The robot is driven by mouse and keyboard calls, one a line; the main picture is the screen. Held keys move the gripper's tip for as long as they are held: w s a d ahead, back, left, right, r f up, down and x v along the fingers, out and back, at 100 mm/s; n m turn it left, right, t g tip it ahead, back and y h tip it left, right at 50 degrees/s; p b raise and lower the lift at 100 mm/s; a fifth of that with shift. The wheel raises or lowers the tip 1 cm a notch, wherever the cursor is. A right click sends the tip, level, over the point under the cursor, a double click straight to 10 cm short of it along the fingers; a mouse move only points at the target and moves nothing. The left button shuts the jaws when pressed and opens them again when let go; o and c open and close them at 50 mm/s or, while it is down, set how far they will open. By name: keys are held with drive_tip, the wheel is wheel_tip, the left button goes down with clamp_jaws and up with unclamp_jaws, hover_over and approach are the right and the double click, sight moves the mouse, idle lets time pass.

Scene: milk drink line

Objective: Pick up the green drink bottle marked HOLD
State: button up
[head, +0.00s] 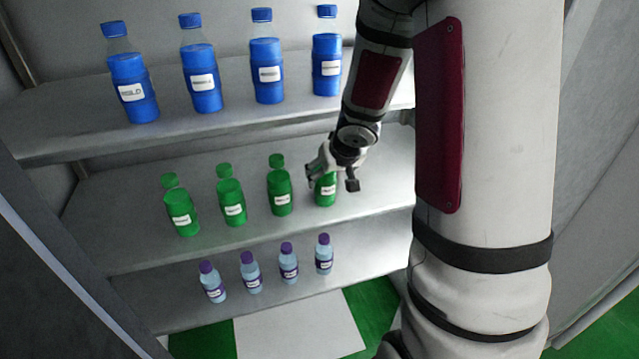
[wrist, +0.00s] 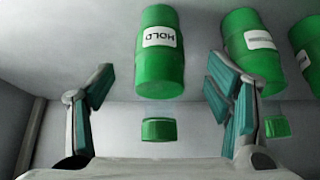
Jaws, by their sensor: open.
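The green drink bottle marked HOLD (wrist: 160,60) shows upside down in the wrist view, its green cap (wrist: 158,130) below its body. It stands between the spread fingers of my gripper (wrist: 160,78), with a gap on both sides. In the head view, the rightmost green bottle (head: 326,195) on the middle shelf is partly hidden by my gripper (head: 331,178), and its label is too small to read. My gripper is open and empty, close to the upper part of that bottle.
Other green bottles (head: 280,190) stand in a row to the left on the middle shelf (head: 130,235). A neighbouring green bottle (wrist: 250,48) is close to one finger in the wrist view. Blue bottles (head: 267,75) stand above and small purple-capped bottles (head: 288,264) below.

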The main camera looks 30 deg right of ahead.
sight(326, 180)
drive_tip(key=shift+b+x, duration=1.9)
drive_tip(key=shift+x, duration=1.15)
drive_tip(key=shift+w+d+r, duration=0.1)
drive_tip(key=shift+r, duration=0.1)
drive_tip(key=c, duration=1.6)
